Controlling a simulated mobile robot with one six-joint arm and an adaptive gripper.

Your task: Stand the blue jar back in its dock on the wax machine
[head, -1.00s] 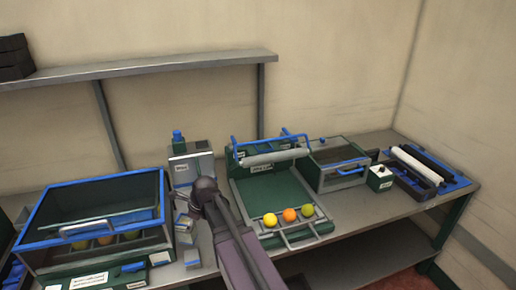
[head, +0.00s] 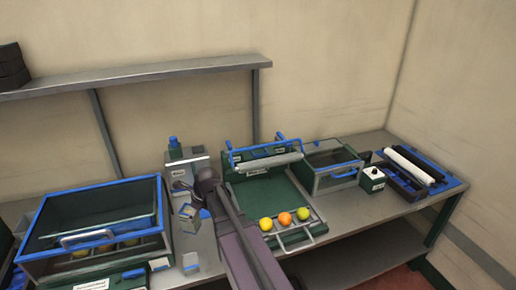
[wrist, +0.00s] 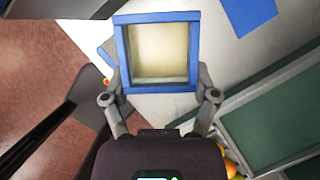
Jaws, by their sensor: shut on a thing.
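The blue jar is a square cup with a blue rim and a cream inside. In the wrist view the jar (wrist: 123,50) sits upright between the fingers of my gripper (wrist: 160,84), seen from above. My gripper (head: 190,209) is shut on the jar, which shows small and partly hidden in the head view (head: 204,214). A grey labelled machine (head: 178,172), which looks like the wax machine, stands just behind the gripper. My arm covers part of it, and I cannot make out the dock clearly.
A blue-framed bin (head: 60,203) stands on the left. A green tray (head: 262,200) with a yellow, an orange and a green fruit is to the right. A small grey block with blue (head: 191,262) lies in front. A shelf (head: 130,76) runs above.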

